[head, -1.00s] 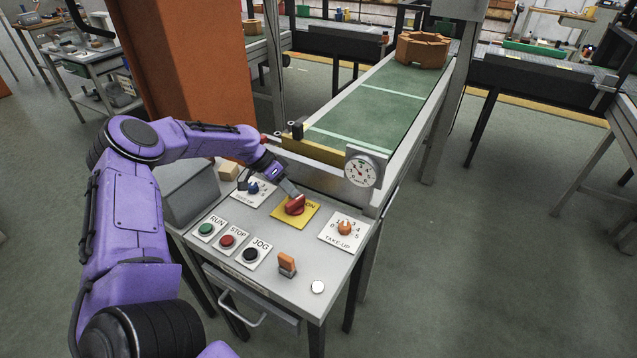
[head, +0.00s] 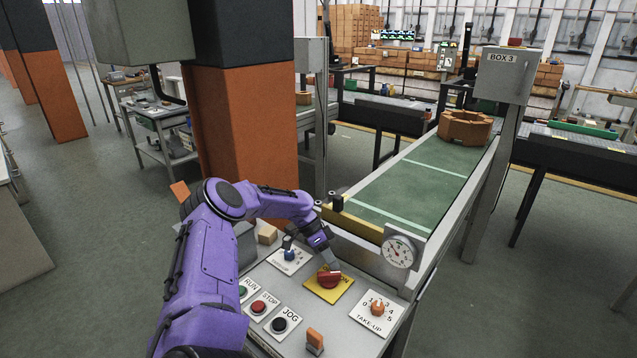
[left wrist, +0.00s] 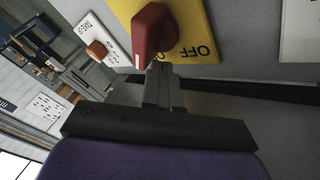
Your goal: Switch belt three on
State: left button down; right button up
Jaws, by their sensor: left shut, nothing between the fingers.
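The control desk (head: 345,335) stands at the near end of the green belt (head: 425,181). A red rotary switch (head: 330,279) sits on a yellow plate (head: 345,290) on the desk. In the left wrist view the red switch (left wrist: 150,32) is close in front of the fingers, and OFF shows on its yellow plate (left wrist: 195,30). My left gripper (left wrist: 163,85) is shut and empty, its tips right at the switch; I cannot tell whether they touch. The arm hides part of the plate. A box labelled BOX 3 (head: 508,75) stands beside the belt. My right gripper is not in view.
RUN, STOP (head: 260,306) and JOG (head: 281,325) buttons, a blue selector (head: 289,253), an orange TAKE-UP knob (head: 377,307) and an orange rocker (head: 314,340) share the desk. A dial gauge (head: 400,251) stands at its edge. A brown ring-shaped part (head: 465,127) rests on the belt.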

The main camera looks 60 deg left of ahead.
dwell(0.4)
pick_arm(q)
jog(key=v, duration=1)
jog(key=shift+r, duration=0.2)
jog(key=shift+a, duration=0.1)
